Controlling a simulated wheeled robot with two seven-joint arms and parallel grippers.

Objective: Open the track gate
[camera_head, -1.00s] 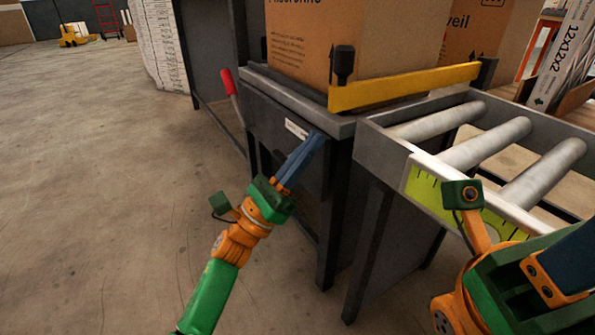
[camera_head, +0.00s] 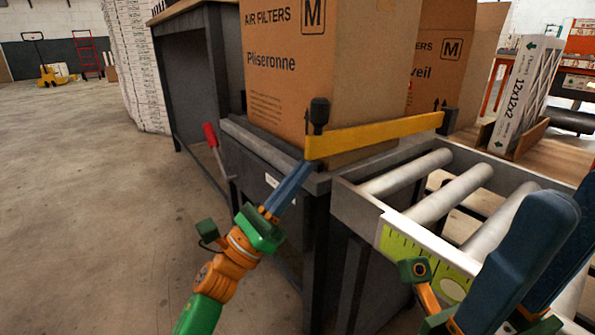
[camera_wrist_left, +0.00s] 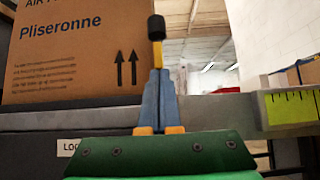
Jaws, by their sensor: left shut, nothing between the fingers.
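The track gate is a yellow bar (camera_head: 375,136) lying across the end of the roller track, in front of a large cardboard box. A black upright knob (camera_head: 319,113) stands at its left end. In the left wrist view the bar shows nearly end-on as a narrow yellow strip under the black knob (camera_wrist_left: 156,28). My left gripper (camera_head: 304,171) is shut and empty, its blue tips just below the bar's left end. I cannot tell whether they touch it. My right gripper (camera_head: 563,208) is at the lower right, its blue fingers apart with nothing between them.
The large box (camera_head: 350,70) sits on the dark table behind the bar. Rollers (camera_head: 450,195) run to the right, edged by a yellow-green ruler strip (camera_head: 400,243). A red-handled lever (camera_head: 211,135) stands left of the table.

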